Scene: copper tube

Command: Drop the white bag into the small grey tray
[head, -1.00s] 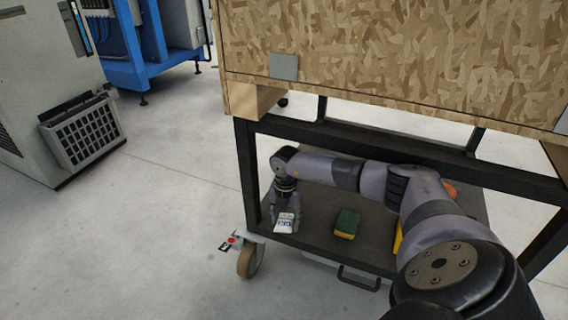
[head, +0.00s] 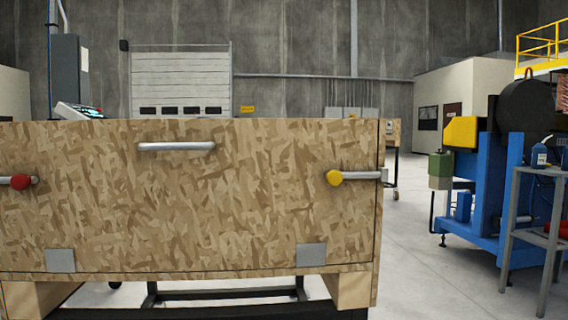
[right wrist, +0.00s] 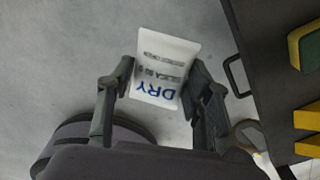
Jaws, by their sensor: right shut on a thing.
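The white bag (right wrist: 165,68), with blue "DRY" lettering, is in the right wrist view between the fingers of my right gripper (right wrist: 161,72). The gripper is shut on it, with a finger at each side. Pale floor shows behind the bag, which is clear of the dark shelf to its right. Neither gripper shows in the head view now. I do not see a small grey tray in the current frames.
The dark shelf (right wrist: 268,75) carries a green and yellow sponge (right wrist: 308,48) and yellow pieces (right wrist: 308,117). In the head view a large chipboard box (head: 200,200) fills the front. Open floor (head: 410,260) lies to its right, before a blue machine (head: 490,190).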

